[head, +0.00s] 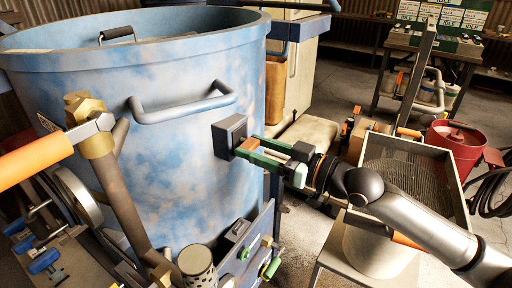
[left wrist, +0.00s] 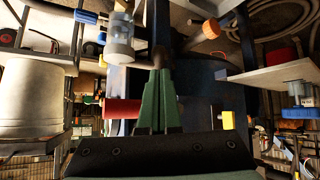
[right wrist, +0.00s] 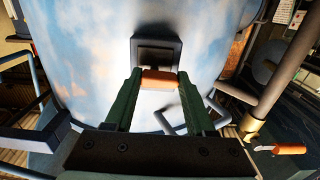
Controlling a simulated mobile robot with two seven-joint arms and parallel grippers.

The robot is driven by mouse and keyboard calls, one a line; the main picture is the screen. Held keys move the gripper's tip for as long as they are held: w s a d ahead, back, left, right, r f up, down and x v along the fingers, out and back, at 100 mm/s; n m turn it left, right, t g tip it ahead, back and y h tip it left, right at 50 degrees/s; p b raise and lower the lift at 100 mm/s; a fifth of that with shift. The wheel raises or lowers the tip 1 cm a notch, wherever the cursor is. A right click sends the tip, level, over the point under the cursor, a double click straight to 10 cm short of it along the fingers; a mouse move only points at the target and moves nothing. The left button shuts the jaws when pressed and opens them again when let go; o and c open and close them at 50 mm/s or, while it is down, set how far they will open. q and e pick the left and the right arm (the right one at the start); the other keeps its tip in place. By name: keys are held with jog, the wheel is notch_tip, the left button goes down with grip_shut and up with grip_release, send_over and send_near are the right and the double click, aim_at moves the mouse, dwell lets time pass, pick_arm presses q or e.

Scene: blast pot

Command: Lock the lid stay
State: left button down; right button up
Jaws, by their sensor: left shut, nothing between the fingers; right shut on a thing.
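A dark square box (head: 230,136) is fixed to the side of the blue pot (head: 180,180); it also shows in the right wrist view (right wrist: 157,50). A short orange piece (right wrist: 158,80) sits just in front of it. My right gripper (head: 249,147) is shut on that orange piece, one green finger on each side. I cannot tell whether the piece belongs to the lid stay. My left gripper (left wrist: 157,78) is shut and empty, with its fingers together; I cannot make it out in the head view.
A bent grey handle (head: 183,107) sticks out from the pot. A brown pipe with a brass fitting (head: 97,145) and an orange-gripped lever (head: 35,160) stand at the left. A mesh-lined bin (head: 415,165) and a red drum (head: 455,145) are at the right. A white bucket (left wrist: 32,95) is left of my left gripper.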

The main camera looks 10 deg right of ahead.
grip_shut()
jog(key=shift+r+m+p, duration=0.15)
jog(key=shift+m+p, duration=0.35)
jog(key=shift+p, duration=0.1)
jog(key=shift+r+m+p, duration=0.1)
jog(key=shift+m+p, duration=0.5)
jog(key=shift+p, duration=0.1)
jog(key=m+p, duration=0.2)
jog(key=m, duration=0.1)
jog(key=shift+r+m, duration=0.1)
jog(key=shift+m, duration=0.2)
jog(key=m+p, duration=0.3)
jog(key=m, duration=0.3)
jog(key=shift+w+d+r, duration=0.1)
jog(key=shift+w, duration=0.05)
jog(key=m+p, duration=0.2)
jog(key=m, duration=0.4)
jog(key=shift+w+d, duration=0.1)
jog(key=shift+d, duration=0.05)
